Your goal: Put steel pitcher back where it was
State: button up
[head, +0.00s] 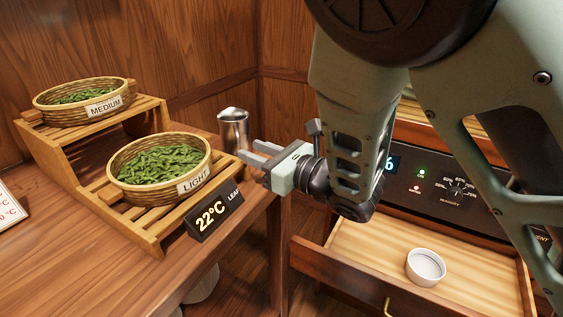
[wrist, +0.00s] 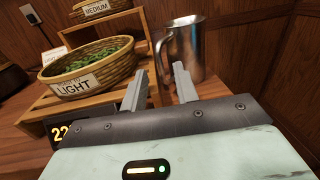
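The steel pitcher (head: 234,130) stands upright on the wooden counter, behind and to the right of the basket labelled LIGHT. In the wrist view the pitcher (wrist: 187,50) shows its handle on its left side, just beyond the fingers. My gripper (head: 250,156) is open and empty, its fingers pointing toward the pitcher. In the wrist view the two fingertips of my gripper (wrist: 157,72) are apart, with a gap between them. The fingers look close to the pitcher, but I cannot tell whether they touch it.
A slatted stepped rack (head: 140,232) holds the LIGHT basket (head: 121,193) and the MEDIUM basket (head: 48,113) of green leaves. A 22°C display (head: 214,215) stands at the rack's front.

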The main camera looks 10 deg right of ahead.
jog(key=p+v, duration=0.2)
jog(key=v, duration=0.1)
jog(key=p+v, duration=0.1)
jog(key=v, duration=0.1)
jog(key=shift+s+r+p, duration=0.1)
jog(key=shift+r+p, duration=0.25)
jog(key=shift+r, duration=0.05)
jog(key=p, duration=0.3)
jog(key=shift+s+d+p, duration=0.15)
jog(key=shift+d+p, duration=0.1)
jog(key=shift+p, duration=0.05)
jog(key=p, duration=0.2)
jog(key=s+d+p, duration=0.1)
jog(key=p, duration=0.1)
jog(key=shift+d+f, duration=0.1)
jog(key=shift+f, duration=0.2)
jog(key=shift+s, duration=0.1)
